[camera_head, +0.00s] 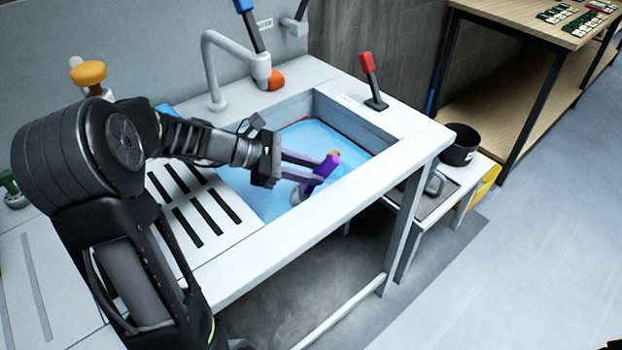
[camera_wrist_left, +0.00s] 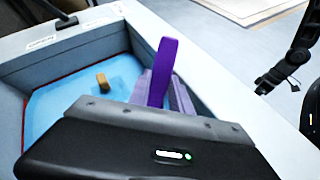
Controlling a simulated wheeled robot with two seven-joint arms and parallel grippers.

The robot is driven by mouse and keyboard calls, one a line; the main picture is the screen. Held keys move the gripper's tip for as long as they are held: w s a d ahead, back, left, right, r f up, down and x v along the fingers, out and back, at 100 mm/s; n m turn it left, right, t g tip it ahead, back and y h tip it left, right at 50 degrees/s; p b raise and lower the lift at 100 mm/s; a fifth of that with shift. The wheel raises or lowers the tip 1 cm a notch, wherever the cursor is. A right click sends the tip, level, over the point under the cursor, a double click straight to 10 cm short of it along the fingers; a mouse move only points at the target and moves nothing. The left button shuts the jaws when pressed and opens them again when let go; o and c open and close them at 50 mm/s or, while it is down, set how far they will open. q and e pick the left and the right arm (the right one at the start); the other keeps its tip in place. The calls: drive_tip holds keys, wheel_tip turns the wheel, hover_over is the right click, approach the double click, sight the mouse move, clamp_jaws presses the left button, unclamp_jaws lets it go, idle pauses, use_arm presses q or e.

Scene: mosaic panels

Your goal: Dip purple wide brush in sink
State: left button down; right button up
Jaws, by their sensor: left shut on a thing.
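The purple wide brush (camera_head: 325,167) is held at the sink in the head view. My left gripper (camera_head: 307,173) is shut on it. In the left wrist view its purple handle (camera_wrist_left: 162,72) stands up between the fingers of my left gripper (camera_wrist_left: 168,95). The sink (camera_head: 375,139) is a grey-walled basin with blue water (camera_head: 310,135) in it. The brush is over or in the basin near its front wall; its lower end is partly hidden, so I cannot tell how deep it reaches.
A grey faucet (camera_head: 210,70) stands behind the sink, and a red-handled lever (camera_head: 370,75) stands on the rim. A black pot (camera_head: 460,146) and a wooden table (camera_head: 520,18) are to the right.

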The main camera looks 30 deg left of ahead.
use_arm(q)
drive_tip(key=shift+s+a, duration=0.2)
drive_tip(key=shift+s, duration=0.5)
drive_tip(key=shift+w, duration=0.1)
drive_tip(key=shift+w+d, duration=0.2)
drive_tip(key=shift+w, duration=0.45)
idle(0.4)
drive_tip(key=shift+s+a+p, duration=0.2)
drive_tip(key=shift+s+p, duration=0.1)
drive_tip(key=shift+s, duration=0.45)
wheel_tip(320, 180, up, 11)
drive_tip(key=p, duration=1)
wheel_tip(320, 180, up, 5)
drive_tip(key=p, duration=0.4)
hover_over(306, 196)
drive_tip(key=shift+r, duration=0.15)
